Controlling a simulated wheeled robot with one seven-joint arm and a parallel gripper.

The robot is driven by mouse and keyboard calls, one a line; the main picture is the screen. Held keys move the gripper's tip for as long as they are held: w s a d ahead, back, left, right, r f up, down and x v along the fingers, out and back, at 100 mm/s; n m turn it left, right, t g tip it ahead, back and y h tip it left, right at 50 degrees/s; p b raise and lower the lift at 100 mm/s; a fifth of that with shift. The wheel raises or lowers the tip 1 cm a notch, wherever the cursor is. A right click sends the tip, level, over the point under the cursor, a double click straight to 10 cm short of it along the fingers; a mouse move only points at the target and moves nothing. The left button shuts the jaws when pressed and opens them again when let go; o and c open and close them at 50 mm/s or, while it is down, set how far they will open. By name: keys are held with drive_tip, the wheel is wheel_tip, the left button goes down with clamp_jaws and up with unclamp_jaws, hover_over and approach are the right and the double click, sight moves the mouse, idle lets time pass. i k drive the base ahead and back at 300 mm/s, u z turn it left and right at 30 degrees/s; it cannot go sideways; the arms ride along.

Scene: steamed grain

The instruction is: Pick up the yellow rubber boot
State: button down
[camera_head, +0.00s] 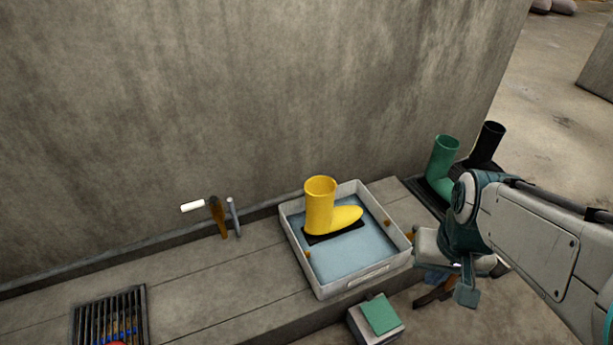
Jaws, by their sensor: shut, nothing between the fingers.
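The yellow rubber boot (320,207) stands upright on a black pad (336,235) inside a white tray with a blue bottom (366,287). Its opening faces up and its toe points right. My gripper (466,296) is at the lower right, outside the tray and well to the right of the boot. It is shut and empty, pointing downward, and not touching the boot. My arm hides part of the floor there.
A green boot (441,165) and a black boot (487,146) stand right of the tray. A grey box with a green top (379,314) sits in front. Brushes or tools (218,216) lean against the wall. A dark grate (110,318) lies at the lower left. The ledge between is clear.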

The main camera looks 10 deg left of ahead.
sight(324, 222)
drive_tip(key=u, duration=0.6)
drive_tip(key=k, duration=0.75)
drive_tip(key=z, duration=1.45)
